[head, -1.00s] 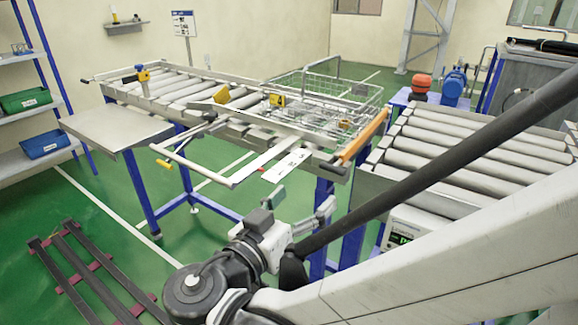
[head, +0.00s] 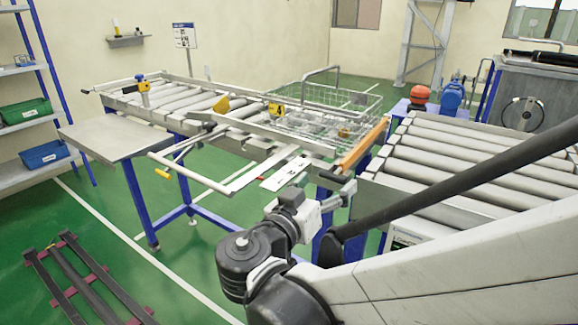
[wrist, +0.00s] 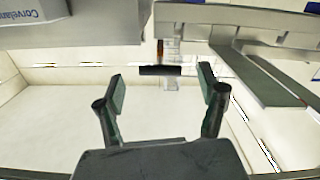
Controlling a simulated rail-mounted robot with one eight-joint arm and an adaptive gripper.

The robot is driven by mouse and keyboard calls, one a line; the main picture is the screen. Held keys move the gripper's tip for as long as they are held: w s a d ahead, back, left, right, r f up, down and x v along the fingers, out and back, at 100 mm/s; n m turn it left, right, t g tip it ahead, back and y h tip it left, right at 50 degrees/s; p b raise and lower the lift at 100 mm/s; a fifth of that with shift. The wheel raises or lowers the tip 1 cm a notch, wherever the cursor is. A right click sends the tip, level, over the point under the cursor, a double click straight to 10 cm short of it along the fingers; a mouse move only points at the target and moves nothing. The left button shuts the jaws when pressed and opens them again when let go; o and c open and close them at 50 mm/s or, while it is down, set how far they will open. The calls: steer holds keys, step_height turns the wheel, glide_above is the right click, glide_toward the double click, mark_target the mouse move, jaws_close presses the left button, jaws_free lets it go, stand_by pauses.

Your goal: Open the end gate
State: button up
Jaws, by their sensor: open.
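The end gate appears to be the orange bar (head: 363,145) across the right end of the long roller conveyor, beside the gap to the second conveyor. A dark handle (head: 333,176) sits at its near end. My gripper (head: 325,187) is open just below and in front of that handle, apart from it. In the wrist view, a dark bar (wrist: 160,70), likely the same handle, shows beyond and between the open fingertips (wrist: 161,88), with a little orange (wrist: 160,50) above it. Nothing is between the fingers.
A white pull-frame (head: 205,180) and a flat pale plate (head: 285,174) stick out on the near side. The second roller conveyor (head: 455,155) lies to the right. A steel side table (head: 115,137) stands at left.

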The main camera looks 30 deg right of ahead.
mark_target(331, 178)
steer(key=shift+b+x, duration=0.45)
steer(key=shift+x, duration=2.05)
steer(key=shift+c, duration=0.4)
steer(key=c, duration=1.6)
steer(key=shift+r, duration=0.1)
